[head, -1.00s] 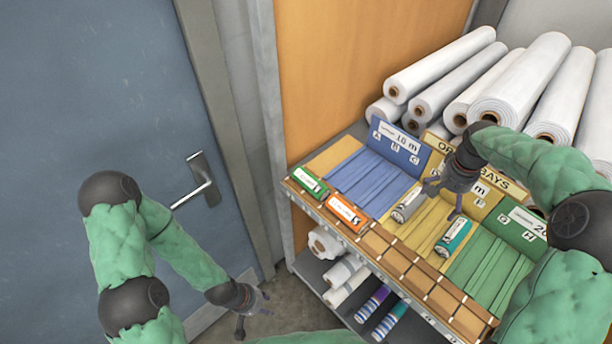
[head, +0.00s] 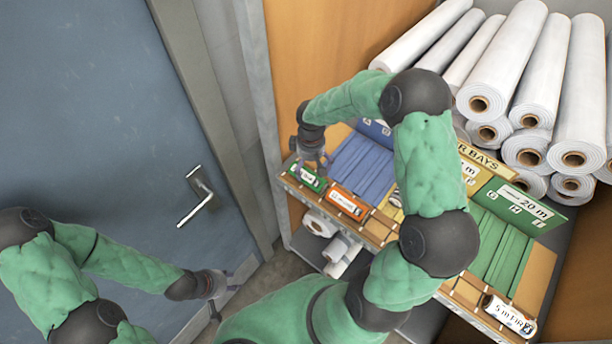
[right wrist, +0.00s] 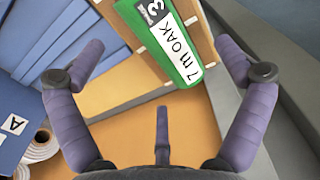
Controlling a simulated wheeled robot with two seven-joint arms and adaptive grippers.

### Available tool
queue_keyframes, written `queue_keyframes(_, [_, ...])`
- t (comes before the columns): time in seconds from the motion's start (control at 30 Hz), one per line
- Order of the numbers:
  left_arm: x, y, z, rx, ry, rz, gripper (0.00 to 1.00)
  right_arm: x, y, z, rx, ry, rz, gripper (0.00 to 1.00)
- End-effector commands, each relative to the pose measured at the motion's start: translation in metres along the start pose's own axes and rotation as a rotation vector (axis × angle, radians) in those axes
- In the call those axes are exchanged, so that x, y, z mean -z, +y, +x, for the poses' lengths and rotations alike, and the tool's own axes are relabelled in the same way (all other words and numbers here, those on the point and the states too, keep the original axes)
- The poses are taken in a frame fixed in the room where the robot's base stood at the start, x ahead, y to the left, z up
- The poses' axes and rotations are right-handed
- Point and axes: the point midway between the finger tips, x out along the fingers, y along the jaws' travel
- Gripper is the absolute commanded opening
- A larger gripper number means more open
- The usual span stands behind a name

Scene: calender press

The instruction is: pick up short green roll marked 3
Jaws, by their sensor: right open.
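The short green roll (head: 307,177) lies at the left end of the shelf's front ledge in the head view. In the right wrist view the green roll (right wrist: 165,40) shows a white label reading "7 m OAK" and a dark end patch with a 3. My right gripper (head: 312,158) is just above and behind the green roll. In the right wrist view its fingers (right wrist: 160,75) are spread and empty, with the roll beyond the fingertips. My left gripper (head: 218,296) hangs low by the grey door, away from the shelf; its fingers are too small to judge.
An orange roll (head: 348,203) lies close to the right of the green one. A white-labelled roll (head: 509,315) lies at the ledge's right end. Blue bays (head: 362,168) and green bays (head: 500,245) slope behind. Large white rolls (head: 500,75) are stacked at the back.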

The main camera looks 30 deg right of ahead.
Motion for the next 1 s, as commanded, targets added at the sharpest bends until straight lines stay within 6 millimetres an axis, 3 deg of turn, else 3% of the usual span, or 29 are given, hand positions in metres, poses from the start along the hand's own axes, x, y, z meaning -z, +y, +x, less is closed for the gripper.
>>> queue_keyframes(0.23, [0.001,0.0,-0.001,0.0,0.001,0.0,0.4,-0.001,0.001,0.013,0.0,0.0,0.001,1.0])
queue_keyframes(0.53, [0.001,0.0,-0.001,0.0,0.002,0.0,0.4,-0.003,0.003,0.052,0.0,0.0,0.002,1.0])
queue_keyframes(0.77, [0.001,0.0,-0.001,0.0,0.001,0.0,0.4,-0.002,0.003,0.055,-0.001,0.002,0.002,1.0])
queue_keyframes(0.8, [0.001,0.0,-0.001,0.0,0.001,0.0,0.4,-0.002,0.003,0.055,-0.001,0.002,0.002,0.97])
queue_keyframes(0.87, [0.001,0.0,-0.001,0.0,0.001,0.0,0.4,-0.002,0.003,0.055,-0.001,0.001,0.002,0.8])
queue_keyframes(1.0, [0.001,0.0,-0.001,0.0,0.001,0.0,0.4,-0.002,0.003,0.055,-0.001,0.001,0.002,0.41])
